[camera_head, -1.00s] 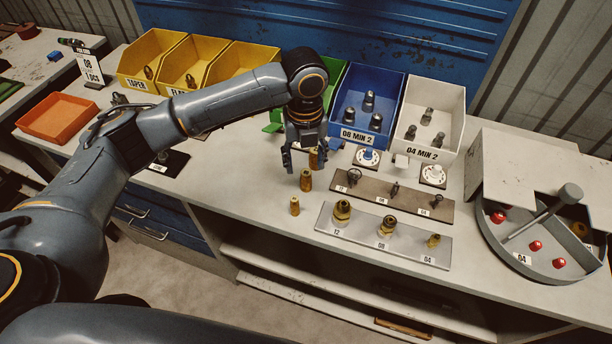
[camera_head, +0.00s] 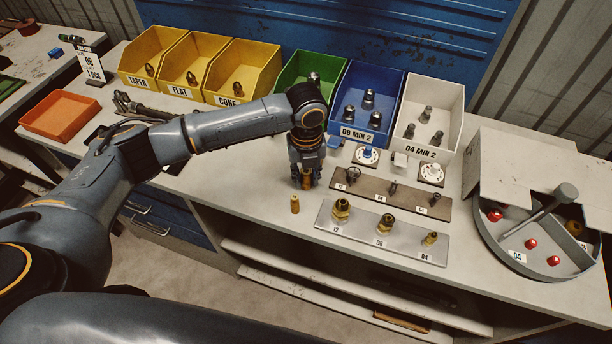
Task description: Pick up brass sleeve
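A small brass sleeve (camera_head: 295,204) stands upright on the bench near its front edge, apart from my gripper. My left gripper (camera_head: 306,183) points straight down just behind it, low over the bench. A second brass sleeve (camera_head: 307,182) shows between its fingers, mostly hidden by them. I cannot tell whether the fingers touch it or stand just around it. The third, tallest sleeve, seen earlier behind it, is hidden by the gripper. My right gripper is not in view.
A grey plate (camera_head: 327,222) with brass fittings and a brown plate (camera_head: 415,200) with small parts lie to the right. Yellow, green, blue (camera_head: 372,75) and white bins stand behind. A round divided tray (camera_head: 500,250) is far right.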

